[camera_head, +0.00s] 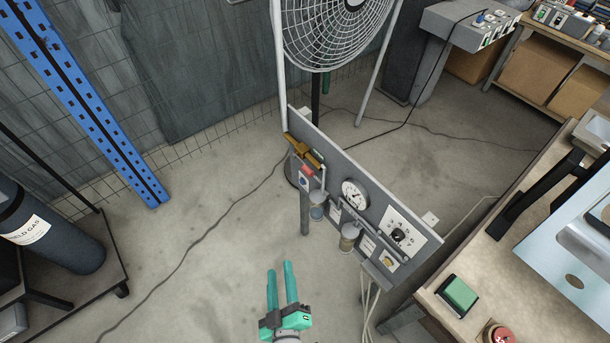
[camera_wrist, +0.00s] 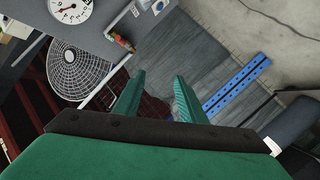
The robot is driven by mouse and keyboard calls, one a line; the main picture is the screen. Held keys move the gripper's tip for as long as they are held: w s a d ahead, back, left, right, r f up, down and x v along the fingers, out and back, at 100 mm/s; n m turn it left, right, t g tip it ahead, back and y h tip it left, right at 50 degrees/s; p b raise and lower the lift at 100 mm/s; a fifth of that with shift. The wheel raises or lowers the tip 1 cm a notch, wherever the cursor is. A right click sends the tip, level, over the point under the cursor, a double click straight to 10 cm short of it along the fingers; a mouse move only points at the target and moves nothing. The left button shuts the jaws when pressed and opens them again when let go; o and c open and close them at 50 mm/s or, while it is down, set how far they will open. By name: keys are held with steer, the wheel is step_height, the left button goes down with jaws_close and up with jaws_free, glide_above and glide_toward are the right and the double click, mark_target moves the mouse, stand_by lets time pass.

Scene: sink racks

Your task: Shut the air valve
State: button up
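A grey upright panel (camera_head: 345,200) carries air fittings and a round gauge (camera_head: 354,194). At its upper left end is a brass-yellow lever (camera_head: 305,151), which looks like the air valve's handle, with a red part just below it. The lever's exact setting is hard to tell. In the wrist view the gauge (camera_wrist: 70,8) is at the top left, and a small red and yellow part (camera_wrist: 122,42) sits at the panel's edge. My gripper (camera_head: 281,266) has green fingers, spread apart and empty, in front of the panel and below the lever, touching nothing. The fingers also show in the wrist view (camera_wrist: 157,82).
A caged fan (camera_head: 335,30) stands behind the panel. A workbench (camera_head: 470,290) with a green-topped box (camera_head: 458,296) is at right. A gas cylinder (camera_head: 45,230) and a blue perforated post (camera_head: 90,100) are at left. The floor between is clear except for cables.

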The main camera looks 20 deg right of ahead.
steer(key=w+d+n+h, duration=0.25)
steer(key=w+d, duration=0.35)
steer(key=w, duration=0.4)
steer(key=n+h, duration=0.2)
steer(key=n, duration=0.1)
glide_toward(307, 174)
steer(key=shift+g+y, duration=0.25)
steer(key=shift+g, duration=0.15)
steer(key=x, duration=0.7)
steer(key=shift+w+d+r, duration=0.15)
steer(key=shift+d+r, duration=0.15)
steer(key=shift+r, duration=0.05)
steer(key=shift+x, duration=0.95)
steer(key=shift+w+a, duration=0.1)
steer(key=shift+c, duration=0.6)
jaws_close()
